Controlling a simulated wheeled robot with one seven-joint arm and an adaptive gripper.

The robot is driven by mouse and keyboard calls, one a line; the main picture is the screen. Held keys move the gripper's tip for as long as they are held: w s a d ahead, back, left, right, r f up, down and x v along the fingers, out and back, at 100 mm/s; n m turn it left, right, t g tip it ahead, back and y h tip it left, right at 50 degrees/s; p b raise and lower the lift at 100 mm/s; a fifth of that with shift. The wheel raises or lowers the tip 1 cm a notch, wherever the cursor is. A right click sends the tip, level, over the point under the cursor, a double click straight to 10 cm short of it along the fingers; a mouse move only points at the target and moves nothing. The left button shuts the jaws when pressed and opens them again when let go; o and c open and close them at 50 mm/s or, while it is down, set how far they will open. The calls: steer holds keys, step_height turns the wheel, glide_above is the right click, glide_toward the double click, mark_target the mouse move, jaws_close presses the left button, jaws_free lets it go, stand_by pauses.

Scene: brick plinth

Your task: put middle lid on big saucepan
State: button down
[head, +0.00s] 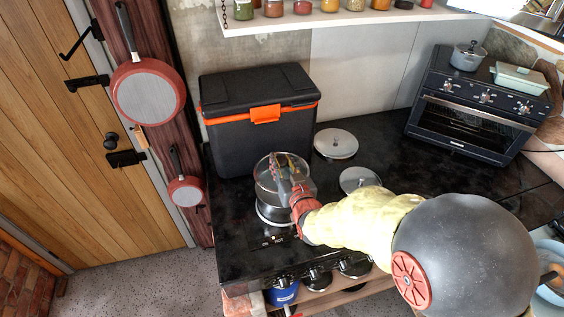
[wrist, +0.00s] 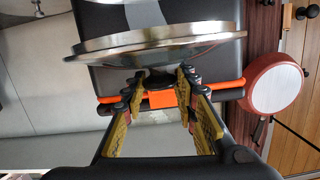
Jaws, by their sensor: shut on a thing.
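My gripper (head: 283,168) is shut on the knob of a round metal-rimmed lid, the middle lid (head: 264,181), on the left of the stove top. In the wrist view the lid (wrist: 150,48) is seen nearly edge-on, beyond the fingertips (wrist: 157,80). I cannot tell whether the lid touches the saucepan's rim.
A black cooler with an orange latch (head: 265,114) stands close behind. A toaster oven (head: 470,115) is at the right; a shelf with jars (head: 330,18) hangs above.

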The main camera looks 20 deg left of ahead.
mark_target(282, 171)
steer(key=shift+f+b, duration=0.55)
steer(key=shift+f, duration=1.3)
steer(key=shift+s+b, duration=0.1)
steer(key=shift+b, duration=0.65)
steer(key=shift+f, duration=0.1)
steer(key=shift+f+b, duration=0.8)
steer(key=shift+b, duration=0.2)
steer(key=shift+f+b, duration=0.5)
steer(key=shift+b, duration=0.1)
steer(key=c, duration=1.3)
jaws_free()
steer(key=shift+c, duration=0.2)
steer(key=shift+f, duration=0.15)
steer(key=shift+s, duration=0.1)
